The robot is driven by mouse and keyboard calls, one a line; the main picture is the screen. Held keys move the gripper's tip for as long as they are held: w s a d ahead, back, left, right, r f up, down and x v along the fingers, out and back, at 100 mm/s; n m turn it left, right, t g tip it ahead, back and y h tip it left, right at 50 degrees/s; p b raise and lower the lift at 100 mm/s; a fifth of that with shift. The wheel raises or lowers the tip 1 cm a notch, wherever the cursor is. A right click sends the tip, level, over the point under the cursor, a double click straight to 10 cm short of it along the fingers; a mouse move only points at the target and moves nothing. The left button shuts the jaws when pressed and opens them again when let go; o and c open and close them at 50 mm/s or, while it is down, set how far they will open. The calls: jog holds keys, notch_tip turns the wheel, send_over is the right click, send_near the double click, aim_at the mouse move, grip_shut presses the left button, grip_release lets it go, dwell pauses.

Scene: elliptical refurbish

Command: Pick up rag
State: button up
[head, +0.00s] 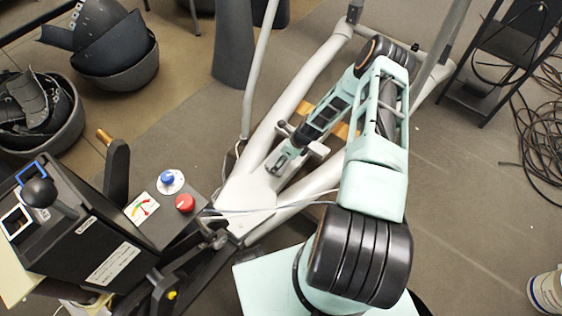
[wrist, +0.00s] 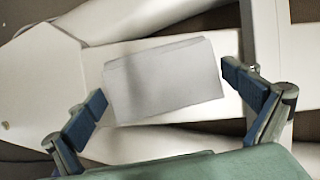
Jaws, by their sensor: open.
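The rag (wrist: 160,66) appears in the wrist view as a pale grey, flat, roughly rectangular piece, slightly tilted. It lies on a white part of the elliptical machine (wrist: 40,80). My gripper (wrist: 164,86) is open, with one blue-padded finger beside the rag's left end and the other beside its right end. The fingers do not look closed on it. In the head view my gripper (head: 278,163) is low over the white frame of the elliptical machine (head: 246,192). I cannot make out the rag clearly there.
A black console (head: 80,240) with a red button (head: 185,203) and a blue knob (head: 170,178) stands at lower left. Dark bowls (head: 118,65) lie at upper left. A black stand (head: 510,50) and coiled cables (head: 540,140) are at right. Floor at centre right is clear.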

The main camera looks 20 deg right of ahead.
jog(key=shift+w+f, duration=0.1)
jog(key=shift+f, duration=0.15)
jog(key=shift+c, duration=0.6)
jog(key=c, duration=0.7)
jog(key=shift+r, duration=0.1)
